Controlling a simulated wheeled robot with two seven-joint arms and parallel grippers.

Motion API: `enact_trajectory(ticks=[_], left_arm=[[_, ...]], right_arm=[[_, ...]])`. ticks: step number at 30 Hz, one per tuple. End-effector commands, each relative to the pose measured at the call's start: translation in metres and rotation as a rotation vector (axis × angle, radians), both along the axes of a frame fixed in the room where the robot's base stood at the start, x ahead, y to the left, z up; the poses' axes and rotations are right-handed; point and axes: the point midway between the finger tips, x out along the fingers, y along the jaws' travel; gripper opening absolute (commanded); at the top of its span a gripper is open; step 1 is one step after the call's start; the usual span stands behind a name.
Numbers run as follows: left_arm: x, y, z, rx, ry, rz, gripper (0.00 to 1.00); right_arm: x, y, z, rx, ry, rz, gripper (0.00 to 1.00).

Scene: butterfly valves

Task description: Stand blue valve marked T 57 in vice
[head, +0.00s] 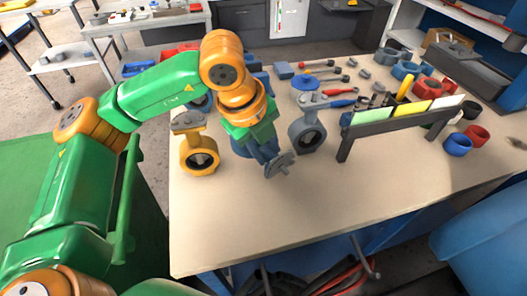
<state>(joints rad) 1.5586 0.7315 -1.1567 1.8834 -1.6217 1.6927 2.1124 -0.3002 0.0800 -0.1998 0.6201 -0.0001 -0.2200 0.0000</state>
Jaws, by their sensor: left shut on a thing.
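My left gripper (267,153) points down over the middle of the bench, shut on a valve whose grey lever plate (280,165) sticks out beyond the fingers. A blue part (240,147) shows just behind the fingers and seems to belong to this valve; most of it is hidden, and no T 57 mark can be read. A yellow valve (199,155) stands upright to the left of the gripper, and a grey valve (307,132) stands upright to its right. I cannot make out the vice for certain. My right gripper is not in view.
A dark rack with coloured cards (405,125) stands right of the grey valve. Blue and red rings (458,145) lie beyond its right end. Tools (340,92) and more parts lie at the back. The front of the bench (260,225) is clear.

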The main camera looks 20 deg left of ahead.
Motion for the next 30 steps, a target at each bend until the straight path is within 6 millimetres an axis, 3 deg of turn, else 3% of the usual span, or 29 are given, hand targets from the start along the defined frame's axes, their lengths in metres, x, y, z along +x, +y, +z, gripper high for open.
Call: enact_trajectory(ticks=[1,9,15,20,25,30], left_arm=[[-0.007,-0.005,0.012,-0.001,-0.011,-0.004,0.0],[-0.067,-0.035,0.04,0.0,-0.009,-0.006,0.0],[-0.086,-0.044,0.05,0.0,-0.005,-0.001,0.0],[-0.088,-0.044,0.051,-0.001,-0.003,-0.028,0.0],[-0.087,-0.039,0.046,-0.004,0.001,-0.261,0.0],[-0.085,-0.032,0.039,-0.009,0.002,-0.657,0.0]], right_arm=[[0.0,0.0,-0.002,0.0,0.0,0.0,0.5],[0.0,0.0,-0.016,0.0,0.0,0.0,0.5],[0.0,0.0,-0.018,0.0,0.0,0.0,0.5],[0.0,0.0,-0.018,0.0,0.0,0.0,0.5],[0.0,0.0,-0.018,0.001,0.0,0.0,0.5],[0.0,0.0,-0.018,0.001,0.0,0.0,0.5]])
